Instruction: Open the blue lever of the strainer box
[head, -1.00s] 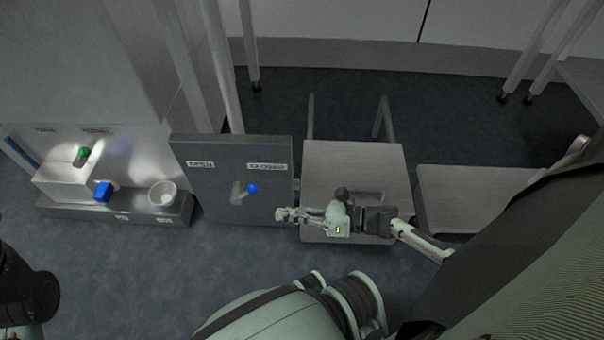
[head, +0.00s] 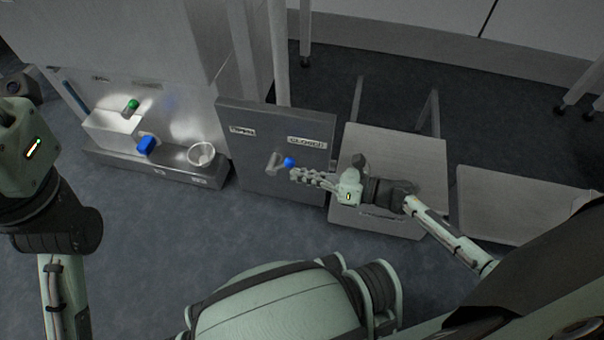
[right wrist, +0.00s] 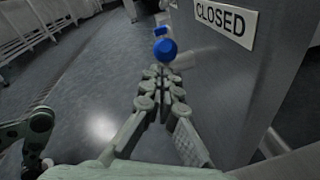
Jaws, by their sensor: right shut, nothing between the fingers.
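The lever (head: 276,163) is grey with a round blue knob (head: 289,162) and sits on the front of a dark grey box (head: 250,125). Its knob points right, towards the side of the CLOSED label (head: 307,142). My right gripper (head: 294,175) is shut and empty, its fingertips just below and right of the knob. In the right wrist view the knob (right wrist: 165,50) is just beyond the fingertips (right wrist: 161,71); I cannot tell whether they touch. My left gripper's body (head: 28,148) is at the left edge; I cannot make out its fingers.
Left of the box, a low metal ledge (head: 125,163) bears a blue block (head: 147,145) and a white cup (head: 202,154); a green knob (head: 132,106) is behind. A low table (head: 400,155) stands right of the box, under my right arm. The floor in front is clear.

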